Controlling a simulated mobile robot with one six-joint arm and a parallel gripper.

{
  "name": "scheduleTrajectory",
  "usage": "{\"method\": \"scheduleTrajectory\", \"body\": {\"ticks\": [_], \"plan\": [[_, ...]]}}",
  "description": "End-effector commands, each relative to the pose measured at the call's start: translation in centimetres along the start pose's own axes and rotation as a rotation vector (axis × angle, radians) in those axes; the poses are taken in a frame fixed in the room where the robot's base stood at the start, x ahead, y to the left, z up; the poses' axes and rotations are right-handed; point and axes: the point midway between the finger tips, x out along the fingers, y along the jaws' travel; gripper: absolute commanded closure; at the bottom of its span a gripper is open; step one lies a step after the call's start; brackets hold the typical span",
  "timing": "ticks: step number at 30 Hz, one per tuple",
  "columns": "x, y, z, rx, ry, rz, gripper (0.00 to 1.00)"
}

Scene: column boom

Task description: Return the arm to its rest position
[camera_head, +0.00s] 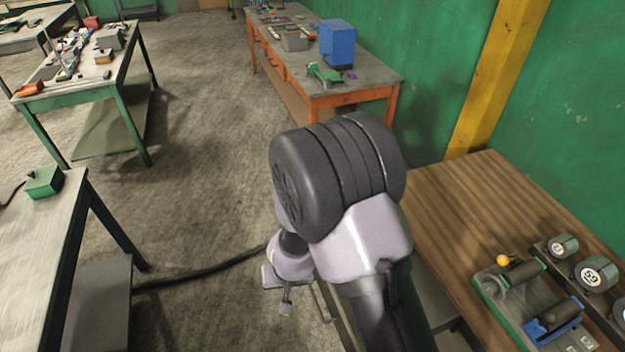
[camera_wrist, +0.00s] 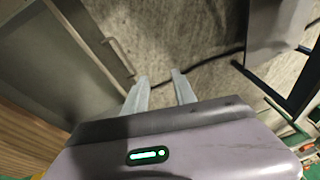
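My arm rises in the middle of the head view, bent at a large dark joint, with its lower part hanging down on the far side. My gripper (camera_head: 286,307) is small in that view, below the joint and above the floor. In the wrist view my gripper (camera_wrist: 160,82) shows two pale fingers with a clear gap between them. The gripper is open and empty.
A wooden bench (camera_head: 450,205) with tools and round weights stands close on the right. An orange-legged bench (camera_head: 375,85) stands ahead by the green wall. A metal table (camera_head: 40,235) is on the left. A dark cable (camera_head: 200,274) lies on the floor, which is otherwise open between the tables.

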Motion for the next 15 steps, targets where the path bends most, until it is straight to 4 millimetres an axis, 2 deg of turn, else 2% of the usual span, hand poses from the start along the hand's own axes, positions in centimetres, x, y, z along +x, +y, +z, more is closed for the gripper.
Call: {"method": "scheduleTrajectory", "body": {"ticks": [2, 4, 6, 8, 11, 12, 15], "plan": [[-1.6, -0.2, -1.7, 0.041, 0.053, -0.063, 0.68], [-4.1, -0.3, -2.9, 0.078, 0.095, -0.122, 0.68], [-7.0, 0.0, -3.6, 0.118, 0.135, -0.182, 0.68], [-9.7, 0.7, -3.4, 0.154, 0.169, -0.229, 0.68], [-14.3, 3.0, -0.6, 0.224, 0.214, -0.275, 0.68], [-15.7, 4.3, 1.5, 0.257, 0.226, -0.270, 0.68], [-17.6, 7.6, 7.2, 0.353, 0.247, -0.213, 0.68]]}}
